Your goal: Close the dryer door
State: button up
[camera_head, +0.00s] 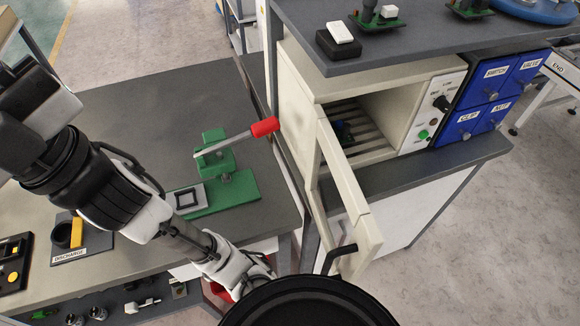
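The cream dryer (375,80) stands on the counter at the right, under a dark shelf. Its door (350,200) is hinged at the opening's left side and stands wide open, swung out toward me. A black handle (339,258) is on the door's near end. Inside, a slatted rack holds a small dark item with blue and green (344,130). My gripper (262,272) is low in the picture, left of the door handle and apart from it. Its fingertips are small and partly hidden by a black round part in front, so its opening is unclear.
A green toggle press with a red-tipped lever (264,127) stands on the left bench (110,180), near the dryer. The dryer's control panel (432,110) and blue labelled drawers (487,95) are to its right. Floor (470,240) is open at the right.

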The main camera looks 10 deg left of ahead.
aim_at(366, 240)
jog(key=k+j+z, duration=0.5)
jog(key=j, duration=0.2)
jog(key=k+j+u, duration=0.15)
jog(key=u, duration=0.2)
jog(key=k+j+u, duration=0.2)
jog(key=u, duration=0.2)
jog(key=k+j, duration=0.05)
jog(key=k, duration=0.05)
